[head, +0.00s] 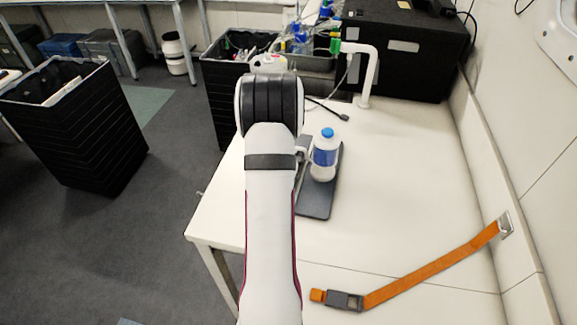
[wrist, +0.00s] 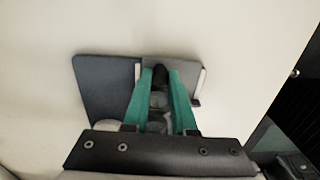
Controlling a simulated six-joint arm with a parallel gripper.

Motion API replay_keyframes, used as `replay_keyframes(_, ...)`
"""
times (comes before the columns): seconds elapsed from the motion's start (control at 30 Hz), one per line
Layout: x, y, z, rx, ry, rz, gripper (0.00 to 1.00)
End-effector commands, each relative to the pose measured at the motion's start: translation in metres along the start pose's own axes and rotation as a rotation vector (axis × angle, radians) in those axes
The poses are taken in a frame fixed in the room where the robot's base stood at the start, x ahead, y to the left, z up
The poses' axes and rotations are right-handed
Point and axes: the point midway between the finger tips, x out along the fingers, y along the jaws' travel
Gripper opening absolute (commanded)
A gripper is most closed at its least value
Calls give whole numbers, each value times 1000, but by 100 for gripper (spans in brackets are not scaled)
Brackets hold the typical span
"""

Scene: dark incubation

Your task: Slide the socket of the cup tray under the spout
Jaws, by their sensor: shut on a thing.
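The dark grey cup tray (head: 316,205) lies flat on the white bench, partly hidden by my arm. A white bottle with a blue cap and blue label (head: 324,160) stands upright over it. A white spout (head: 368,75) with a green end rises behind, farther back than the bottle. My gripper is hidden behind my arm in the head view. In the wrist view, the green fingers of my gripper (wrist: 160,72) are closed around a small dark part at the tray (wrist: 102,85). I take this part for the tray's grip. I cannot make out the socket.
A black box (head: 405,50) stands at the back right behind the spout. A dark cable lies near the spout's base. An orange strap (head: 430,270) lies at the front right. A black bin (head: 225,95) stands beyond the bench's left edge. The bench right of the tray is clear.

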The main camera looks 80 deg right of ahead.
Motion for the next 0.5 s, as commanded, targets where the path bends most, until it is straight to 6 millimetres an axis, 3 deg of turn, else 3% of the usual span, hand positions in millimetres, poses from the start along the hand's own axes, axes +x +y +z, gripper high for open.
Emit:
replay_keyframes(0.3,0,0,20,-1,0,0,5)
replay_keyframes(0.5,0,0,21,0,-1,0,5)
